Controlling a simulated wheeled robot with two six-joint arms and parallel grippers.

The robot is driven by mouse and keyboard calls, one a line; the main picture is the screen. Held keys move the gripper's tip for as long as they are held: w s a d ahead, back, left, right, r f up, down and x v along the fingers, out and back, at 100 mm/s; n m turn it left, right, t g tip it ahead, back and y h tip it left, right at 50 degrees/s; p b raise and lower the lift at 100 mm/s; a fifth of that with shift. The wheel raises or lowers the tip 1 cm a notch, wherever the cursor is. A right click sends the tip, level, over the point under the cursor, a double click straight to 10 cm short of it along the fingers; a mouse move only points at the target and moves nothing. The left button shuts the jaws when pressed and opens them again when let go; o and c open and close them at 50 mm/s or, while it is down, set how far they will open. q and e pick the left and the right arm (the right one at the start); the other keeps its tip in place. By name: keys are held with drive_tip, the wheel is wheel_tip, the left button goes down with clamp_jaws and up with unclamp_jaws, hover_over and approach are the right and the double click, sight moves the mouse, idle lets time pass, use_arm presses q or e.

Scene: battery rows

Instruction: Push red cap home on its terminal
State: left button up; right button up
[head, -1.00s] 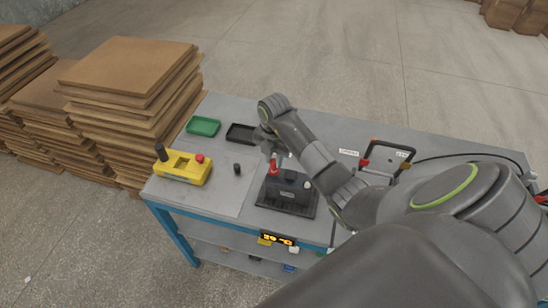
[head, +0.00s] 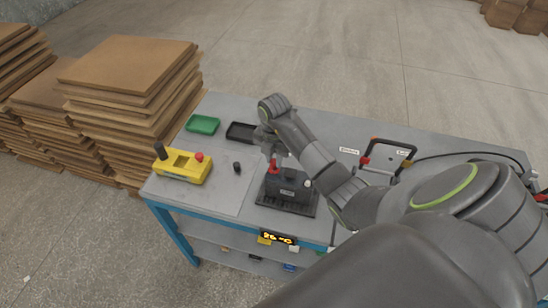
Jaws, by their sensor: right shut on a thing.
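A black battery (head: 286,186) sits on a dark base tray (head: 300,207) near the front middle of the bench. The red cap (head: 273,165) is at the battery's left rear, at its terminal. My right gripper (head: 274,157) comes down from above and is shut on the red cap. The picture is too small to tell how far down the cap sits on the terminal. A small black cap (head: 237,168) lies or stands on the bench left of the battery. My left gripper is not in view.
A yellow box (head: 183,166) with a black knob and red button stands at the bench's left edge. Behind are a green tray (head: 203,124) and a black tray (head: 241,132). A framed device with red and black parts (head: 386,157) lies on the right. Cardboard stacks (head: 130,80) stand beyond the left edge.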

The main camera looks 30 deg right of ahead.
drive_tip(key=shift+f+b, duration=0.3)
drive_tip(key=shift+f, duration=0.1)
idle(0.4)
drive_tip(key=o, duration=1.5)
drive_tip(key=shift+r, duration=0.1)
drive_tip(key=shift+r+p, duration=1.2)
drive_tip(key=shift+r, duration=0.1)
drive_tip(key=shift+r+p, duration=1.7)
drive_tip(key=shift+r, duration=0.4)
